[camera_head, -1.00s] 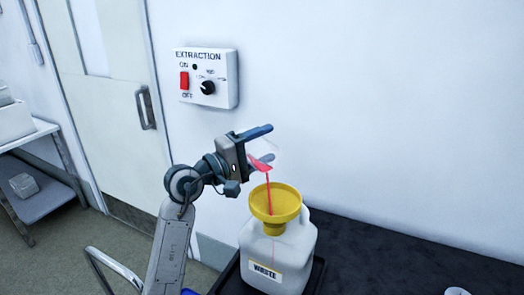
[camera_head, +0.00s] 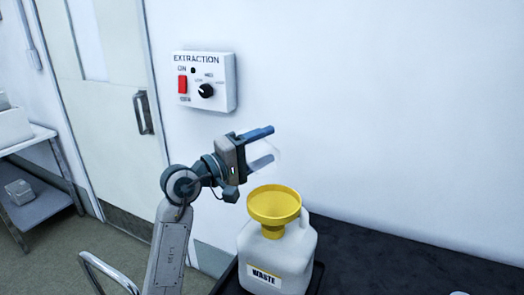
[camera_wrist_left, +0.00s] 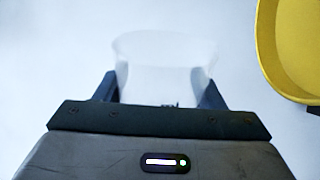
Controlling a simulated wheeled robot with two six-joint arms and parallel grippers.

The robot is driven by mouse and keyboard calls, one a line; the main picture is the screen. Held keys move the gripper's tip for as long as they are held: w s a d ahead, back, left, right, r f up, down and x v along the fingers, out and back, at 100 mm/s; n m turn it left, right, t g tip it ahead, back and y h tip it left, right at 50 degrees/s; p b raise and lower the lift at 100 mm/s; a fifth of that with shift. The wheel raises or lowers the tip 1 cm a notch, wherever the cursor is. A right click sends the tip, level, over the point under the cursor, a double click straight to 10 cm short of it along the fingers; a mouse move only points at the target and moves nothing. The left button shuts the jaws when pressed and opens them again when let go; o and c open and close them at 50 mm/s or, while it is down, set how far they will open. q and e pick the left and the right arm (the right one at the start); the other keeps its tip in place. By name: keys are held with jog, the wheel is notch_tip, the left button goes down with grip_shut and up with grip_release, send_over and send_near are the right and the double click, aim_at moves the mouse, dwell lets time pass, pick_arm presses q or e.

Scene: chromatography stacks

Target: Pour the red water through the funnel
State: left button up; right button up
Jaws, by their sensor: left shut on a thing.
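My left gripper (camera_head: 262,148) is shut on a clear, see-through vessel (camera_head: 266,155), held tilted above and slightly left of the yellow funnel (camera_head: 274,203). The vessel also shows between the fingers in the left wrist view (camera_wrist_left: 165,65), with no red water visible in it. The funnel sits upright in the neck of a white jug labelled WASTE (camera_head: 300,250); its yellow rim shows at the right of the left wrist view (camera_wrist_left: 290,50). No red stream shows now. The inside of the jug is hidden. My right gripper is not in view.
The jug stands in a dark tray (camera_head: 317,278) on a black bench top (camera_head: 400,265). A wall box marked EXTRACTION (camera_head: 204,81) with a red switch and black knob is behind. A door and a shelf unit (camera_head: 40,205) are at left.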

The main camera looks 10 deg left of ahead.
pick_arm(q)
jog(key=shift+r, duration=0.1)
jog(key=shift+w+a+r+n+p, duration=0.1)
jog(key=shift+a+r+n+p, duration=0.05)
jog(key=shift+n+p, duration=0.45)
jog(key=shift+w+a+n+t+p, duration=0.25)
jog(key=shift+n+p, duration=0.3)
jog(key=shift+n, duration=0.45)
jog(key=n+p, duration=0.1)
jog(key=p, duration=0.1)
jog(key=r+n+p, duration=0.1)
jog(key=shift+w+a+n+y, duration=0.2)
jog(key=shift+a+n+y, duration=0.1)
jog(key=shift+y, duration=0.1)
jog(key=shift+n, duration=0.3)
jog(key=shift+a+p, duration=0.1)
jog(key=shift+p, duration=0.2)
jog(key=shift+f+n, duration=0.1)
jog(key=shift+n, duration=0.2)
jog(key=shift+w, duration=0.1)
